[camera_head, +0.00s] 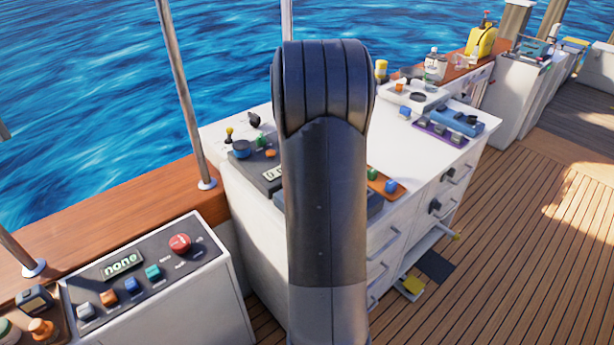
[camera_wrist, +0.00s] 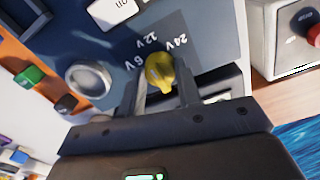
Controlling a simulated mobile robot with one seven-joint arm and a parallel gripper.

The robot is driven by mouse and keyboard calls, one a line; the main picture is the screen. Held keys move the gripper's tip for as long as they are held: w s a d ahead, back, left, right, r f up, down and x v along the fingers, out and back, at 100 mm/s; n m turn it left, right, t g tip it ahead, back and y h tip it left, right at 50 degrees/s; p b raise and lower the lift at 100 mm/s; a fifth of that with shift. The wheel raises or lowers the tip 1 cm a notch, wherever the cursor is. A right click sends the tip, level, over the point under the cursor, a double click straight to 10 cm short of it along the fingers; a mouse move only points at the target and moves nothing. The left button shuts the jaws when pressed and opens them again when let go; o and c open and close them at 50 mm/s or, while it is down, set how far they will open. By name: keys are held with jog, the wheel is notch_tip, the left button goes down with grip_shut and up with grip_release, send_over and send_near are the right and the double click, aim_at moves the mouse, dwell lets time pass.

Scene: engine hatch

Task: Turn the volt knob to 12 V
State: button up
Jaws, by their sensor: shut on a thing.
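The volt knob (camera_wrist: 160,72) is a small yellow knob on a dark blue-grey panel (camera_wrist: 215,30) in the wrist view. White labels "6 V", "12 V" and "24 V" lie around its far side, upside down or tilted in this view. My gripper (camera_wrist: 162,88) is shut on the knob, one grey finger on each side of it. The knob's top lies nearest the gap between the 12 V and 24 V labels, but I cannot tell exactly where it points. In the head view my dark arm hides the knob and gripper.
In the wrist view a white "on" switch (camera_wrist: 112,10) and a round silver knob (camera_wrist: 88,78) sit near the volt knob. A green button (camera_wrist: 28,76) is on an orange panel at left. In the head view a box with a red button (camera_head: 180,244) stands at lower left.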

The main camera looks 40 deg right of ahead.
dwell(0.4)
jog(key=o, duration=1)
jog(key=shift+r, duration=0.1)
jog(key=shift+r, duration=5.35)
jog(key=shift+a, duration=0.1)
